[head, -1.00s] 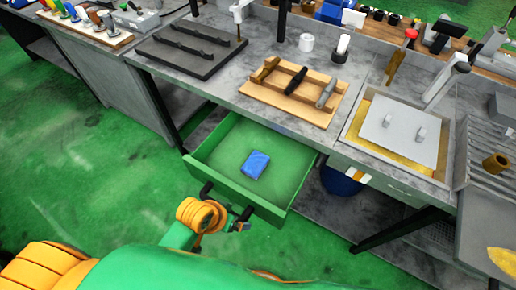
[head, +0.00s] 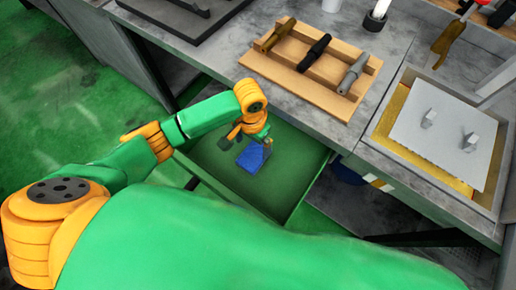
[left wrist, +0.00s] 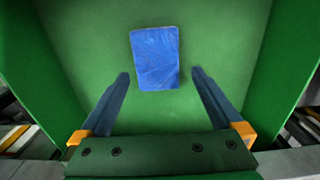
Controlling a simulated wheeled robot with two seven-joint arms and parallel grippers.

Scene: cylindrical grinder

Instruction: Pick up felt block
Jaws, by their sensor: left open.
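The felt block is a blue rectangular piece (head: 252,157) lying in the open green drawer (head: 297,152). My left gripper (head: 244,146) is over the drawer, and in the head view it partly covers the block. In the left wrist view the block (left wrist: 155,58) lies flat on the drawer floor, a little ahead of the fingertips. The two fingers (left wrist: 160,75) are open and spread wider than the block, one toward each side, with nothing between them gripped. The exact height above the drawer floor is hard to tell. My right gripper is not in view.
The drawer walls (left wrist: 285,60) rise on both sides of my left gripper. Above the drawer is the grey workbench (head: 225,62) with a wooden tool rack (head: 310,70) and a plate on a yellow pad (head: 442,135).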

